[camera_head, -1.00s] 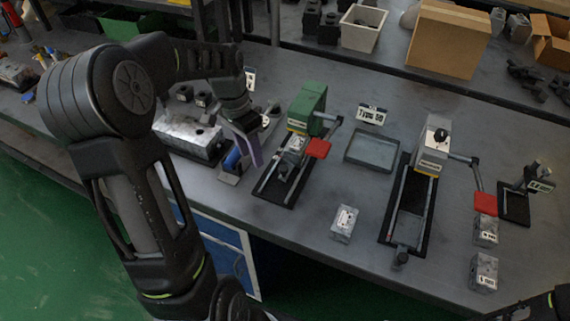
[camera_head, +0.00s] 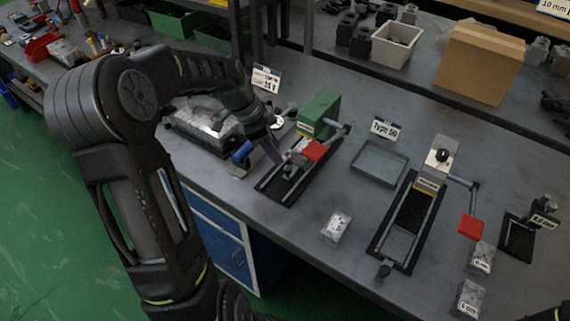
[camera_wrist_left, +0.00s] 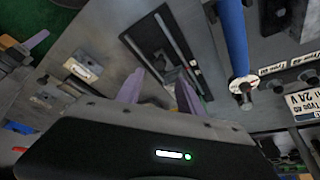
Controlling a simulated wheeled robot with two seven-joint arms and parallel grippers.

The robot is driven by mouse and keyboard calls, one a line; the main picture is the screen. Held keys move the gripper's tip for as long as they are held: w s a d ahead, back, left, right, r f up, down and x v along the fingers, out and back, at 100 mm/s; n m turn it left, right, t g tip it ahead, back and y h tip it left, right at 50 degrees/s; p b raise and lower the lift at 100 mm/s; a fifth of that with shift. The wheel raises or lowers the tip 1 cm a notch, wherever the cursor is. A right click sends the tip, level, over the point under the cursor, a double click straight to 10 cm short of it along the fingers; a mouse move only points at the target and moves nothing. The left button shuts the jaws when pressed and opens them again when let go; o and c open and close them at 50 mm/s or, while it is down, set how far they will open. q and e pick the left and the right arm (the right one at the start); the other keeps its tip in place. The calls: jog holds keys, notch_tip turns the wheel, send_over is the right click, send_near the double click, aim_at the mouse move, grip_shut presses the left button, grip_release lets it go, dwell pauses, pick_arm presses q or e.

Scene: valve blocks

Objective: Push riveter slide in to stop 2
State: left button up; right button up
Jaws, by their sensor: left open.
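The green press (camera_head: 320,108) with a red handle pad (camera_head: 315,150) stands left of the middle of the bench in the head view. Its black base with rails (camera_head: 285,186) extends toward the front edge. The slide on the rails is mostly hidden by my gripper and the red pad. My left gripper (camera_head: 276,150) is open and low at the left side of this base. In the left wrist view its two purple fingers (camera_wrist_left: 158,92) point toward the near part of a black railed base (camera_wrist_left: 150,30), with a gap between them. I cannot tell whether they touch the slide.
A grey press (camera_head: 436,165) with its own railed base stands to the right. A shallow tray (camera_head: 379,163) lies between the presses. A loose metal block (camera_head: 336,228) lies in front. The front-middle bench is fairly clear.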

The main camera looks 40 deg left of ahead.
aim_at(287, 167)
pick_arm(q)
jog(key=shift+f, duration=0.1)
jog(key=p+x, duration=0.1)
jog(key=x, duration=0.6)
jog(key=shift+f, duration=0.35)
grip_shut()
jog(key=shift+w, duration=0.1)
dwell(1.0)
